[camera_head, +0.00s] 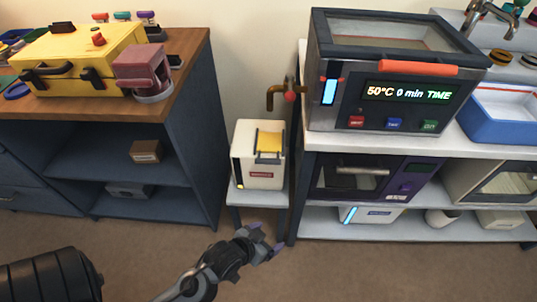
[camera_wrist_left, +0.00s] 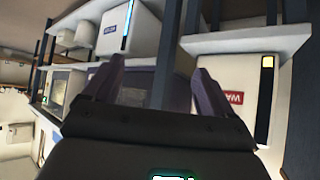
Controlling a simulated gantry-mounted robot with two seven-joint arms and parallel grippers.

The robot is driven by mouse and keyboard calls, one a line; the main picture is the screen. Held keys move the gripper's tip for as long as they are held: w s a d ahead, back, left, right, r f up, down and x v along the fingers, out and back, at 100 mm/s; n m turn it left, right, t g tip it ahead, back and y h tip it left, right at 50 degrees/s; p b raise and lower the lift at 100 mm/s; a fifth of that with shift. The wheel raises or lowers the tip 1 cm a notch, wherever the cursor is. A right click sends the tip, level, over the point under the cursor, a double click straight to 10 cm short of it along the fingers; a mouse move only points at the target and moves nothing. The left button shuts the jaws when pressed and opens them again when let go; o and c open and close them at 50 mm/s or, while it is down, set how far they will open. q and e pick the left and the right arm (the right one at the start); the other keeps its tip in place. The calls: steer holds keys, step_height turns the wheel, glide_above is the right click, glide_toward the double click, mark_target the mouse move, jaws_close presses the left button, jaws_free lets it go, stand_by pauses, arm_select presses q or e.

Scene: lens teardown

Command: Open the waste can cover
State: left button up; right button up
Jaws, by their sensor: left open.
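The waste can (camera_head: 258,181) is a white box on a small low stand between the two furniture units. A yellow panel (camera_head: 269,142) with dark edging shows on its top, and a red label is on its front. I cannot tell whether its cover is fully shut. In the left wrist view the can's white side and red label (camera_wrist_left: 231,97) show sideways at the right. My left gripper (camera_head: 266,239) is open and empty, below and in front of the can, apart from it. Its two purple fingers (camera_wrist_left: 158,82) show in the left wrist view. My right gripper is not in view.
The stand (camera_head: 258,197) sits between a dark blue cabinet (camera_head: 190,140) and a white shelf unit (camera_head: 420,222). A brass pipe with a red knob (camera_head: 289,97) is above the can. A large oven-like machine (camera_head: 395,75) stands right of it.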

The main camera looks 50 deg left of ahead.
arm_select(q)
steer(key=shift+o, duration=1)
steer(key=w+a+r+n+t+y+p, duration=0.1)
steer(key=w+a+n+t+y+p, duration=0.1)
steer(key=a, duration=0.3)
steer(key=shift+w+n+t+y, duration=0.3)
steer(key=shift+w+y, duration=0.3)
steer(key=shift+w, duration=0.15)
steer(key=n+y+p, duration=0.5)
steer(key=y+p, duration=0.4)
glide_toward(269, 147)
steer(key=shift+t, duration=0.4)
steer(key=b+x, duration=0.3)
steer(key=x, duration=0.1)
steer(key=shift+a+r, duration=0.1)
steer(key=shift+a, duration=0.1)
steer(key=shift+x, duration=0.9)
steer(key=shift+r, duration=0.1)
steer(key=shift+c, duration=0.3)
